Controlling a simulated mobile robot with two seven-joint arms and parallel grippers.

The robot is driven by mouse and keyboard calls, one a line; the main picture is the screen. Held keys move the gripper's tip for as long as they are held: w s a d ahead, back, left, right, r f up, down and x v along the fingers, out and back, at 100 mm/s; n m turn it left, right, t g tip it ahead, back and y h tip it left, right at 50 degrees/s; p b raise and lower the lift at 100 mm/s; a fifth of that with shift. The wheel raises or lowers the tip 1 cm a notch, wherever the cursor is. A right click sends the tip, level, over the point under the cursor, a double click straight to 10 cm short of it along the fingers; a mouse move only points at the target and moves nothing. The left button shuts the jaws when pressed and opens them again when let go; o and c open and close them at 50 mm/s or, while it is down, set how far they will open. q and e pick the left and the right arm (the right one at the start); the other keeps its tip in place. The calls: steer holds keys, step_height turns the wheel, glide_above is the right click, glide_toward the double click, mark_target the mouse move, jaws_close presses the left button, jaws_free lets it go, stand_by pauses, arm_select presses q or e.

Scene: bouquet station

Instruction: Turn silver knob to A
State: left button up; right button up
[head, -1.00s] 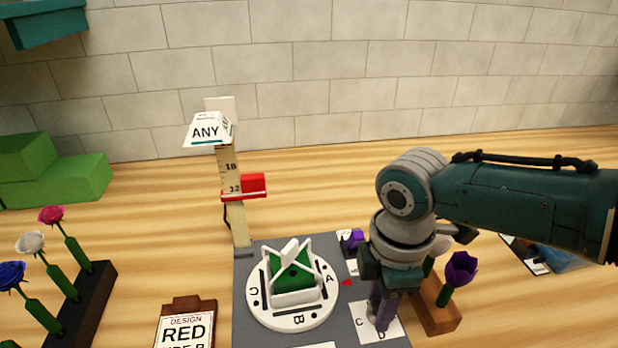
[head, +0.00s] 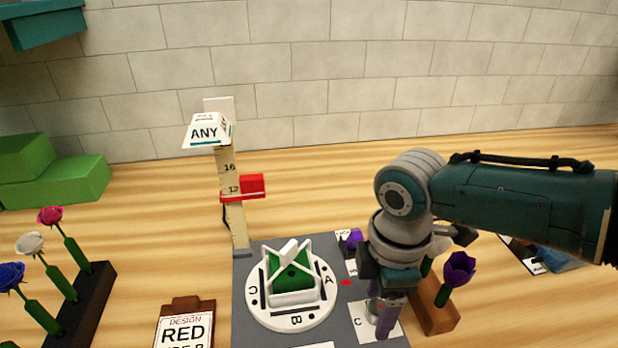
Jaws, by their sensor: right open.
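The silver knob (head: 374,312) sits on a white card (head: 362,332) at the right of the grey board. A letter C shows at the card's left; the other letters are hidden. My right gripper (head: 382,312) points down over the knob, its purple fingers open. One finger reaches down in front of the knob's right side. The knob is partly hidden, and I cannot tell whether the fingers touch it or which letter it points to. My left gripper is not in view.
A white dial (head: 320,312) marked A, B and C holds a green block left of the knob. A purple flower (head: 459,268) in a wooden block (head: 436,312) stands close right of my gripper. A ruler post (head: 236,215) with a red slider stands behind.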

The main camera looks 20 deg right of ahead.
mark_target(379, 309)
step_height(379, 309, up, 10)
steer(key=p, duration=0.2)
steer(key=shift+s+p, duration=0.15)
steer(key=shift+p, duration=0.15)
